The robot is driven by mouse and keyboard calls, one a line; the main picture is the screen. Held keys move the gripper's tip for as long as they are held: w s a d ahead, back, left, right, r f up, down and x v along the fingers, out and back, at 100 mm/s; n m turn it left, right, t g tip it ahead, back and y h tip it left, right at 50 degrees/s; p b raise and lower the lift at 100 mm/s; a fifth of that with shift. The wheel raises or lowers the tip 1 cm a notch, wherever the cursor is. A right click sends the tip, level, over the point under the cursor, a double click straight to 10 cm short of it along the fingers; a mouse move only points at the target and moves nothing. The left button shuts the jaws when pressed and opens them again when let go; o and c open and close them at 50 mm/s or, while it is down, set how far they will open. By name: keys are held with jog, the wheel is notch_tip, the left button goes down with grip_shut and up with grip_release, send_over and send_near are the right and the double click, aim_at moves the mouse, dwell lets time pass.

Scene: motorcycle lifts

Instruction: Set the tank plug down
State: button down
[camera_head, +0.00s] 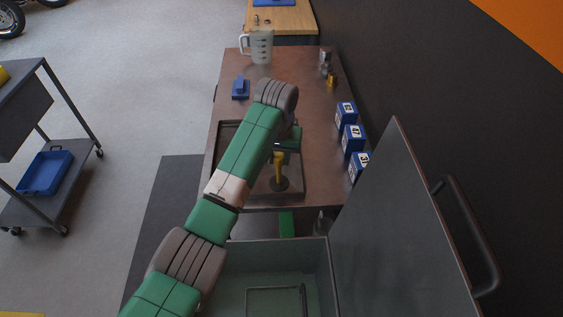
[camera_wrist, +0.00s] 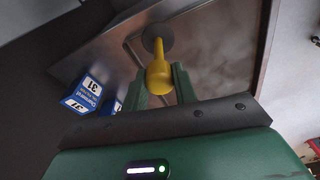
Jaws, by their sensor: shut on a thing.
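The tank plug has a yellow handle (camera_head: 279,163) with a round dark disc at its lower end. In the wrist view the yellow plug (camera_wrist: 158,76) sits between two green fingers, its grey disc pointing away from me. My gripper (camera_wrist: 161,80) is shut on the handle's thick end. In the head view my gripper (camera_head: 281,151) is over the near part of the brown bench, partly hidden by my arm. The disc is over a dark shallow tray (camera_head: 222,145); I cannot tell whether it touches the tray.
Several blue numbered boxes (camera_head: 351,138) line the bench's right side by the dark wall. A clear measuring jug (camera_head: 261,47), a blue block (camera_head: 241,88) and small metal parts (camera_head: 326,62) stand farther back. An open grey chest (camera_head: 397,240) with raised lid is in front.

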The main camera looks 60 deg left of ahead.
jog(key=shift+w+a+f+b, duration=0.2)
jog(key=shift+w+a+b, duration=0.1)
jog(key=shift+w+a, duration=0.65)
jog(key=shift+w+f+b, duration=0.15)
jog(key=shift+f+b, duration=0.35)
jog(key=shift+f, duration=1.25)
jog(key=c, duration=1.1)
grip_release()
jog(key=shift+f, duration=0.15)
jog(key=r, duration=0.4)
jog(key=d+r+p, duration=0.1)
jog(key=r, duration=0.3)
jog(key=r+p, duration=0.1)
jog(key=r, duration=0.3)
jog(key=shift+s+d+r, duration=0.1)
jog(key=shift+s+d, duration=0.05)
jog(key=shift+s, duration=0.25)
